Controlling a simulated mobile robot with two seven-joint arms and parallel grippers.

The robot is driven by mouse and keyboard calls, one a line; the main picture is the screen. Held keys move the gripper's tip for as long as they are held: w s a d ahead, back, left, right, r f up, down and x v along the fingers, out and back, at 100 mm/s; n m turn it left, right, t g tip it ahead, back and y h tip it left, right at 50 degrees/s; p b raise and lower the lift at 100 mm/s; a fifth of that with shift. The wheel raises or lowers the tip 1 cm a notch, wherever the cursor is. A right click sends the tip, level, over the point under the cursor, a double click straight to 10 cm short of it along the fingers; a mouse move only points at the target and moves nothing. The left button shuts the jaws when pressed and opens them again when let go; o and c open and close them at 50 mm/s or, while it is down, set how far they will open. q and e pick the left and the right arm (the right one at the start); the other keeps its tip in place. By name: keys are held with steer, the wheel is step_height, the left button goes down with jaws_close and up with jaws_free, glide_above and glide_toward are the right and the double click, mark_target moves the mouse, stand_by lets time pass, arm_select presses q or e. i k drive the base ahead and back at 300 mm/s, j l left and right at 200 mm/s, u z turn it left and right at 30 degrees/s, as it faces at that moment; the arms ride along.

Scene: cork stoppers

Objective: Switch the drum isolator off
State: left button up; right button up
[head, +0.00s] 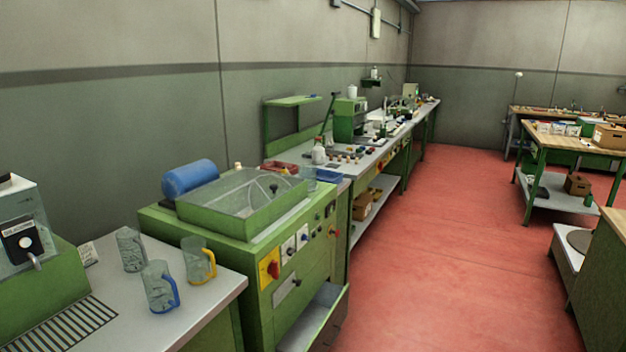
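A green machine (160,227) with a blue cylinder (190,179) and a clear-lidded trough (245,200) on top stands at the centre left. On its front panel a red rotary handle on a yellow plate (269,268) looks like the drum isolator. The handle seems roughly upright, but it is too small to read its marked position. White switch plates (288,250) and several dark knobs sit to its right, with a red knob (334,232) near the panel's right end. Neither of my grippers is in view.
A grey-topped bench at the near left holds clear jugs with blue (160,287) and yellow (199,260) handles. An open metal chute (312,318) juts from the machine's lower front. The red floor (440,260) is clear in front; wooden-topped tables (580,138) stand right.

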mark_target(273, 269)
steer(key=i+l+z, duration=0.1)
steer(key=i+l, duration=0.2)
steer(key=i, duration=0.15)
steer(key=i+l, duration=0.25)
steer(key=i, duration=0.2)
steer(key=i+l+z, duration=0.15)
steer(key=i+l, duration=0.15)
steer(key=i, duration=0.2)
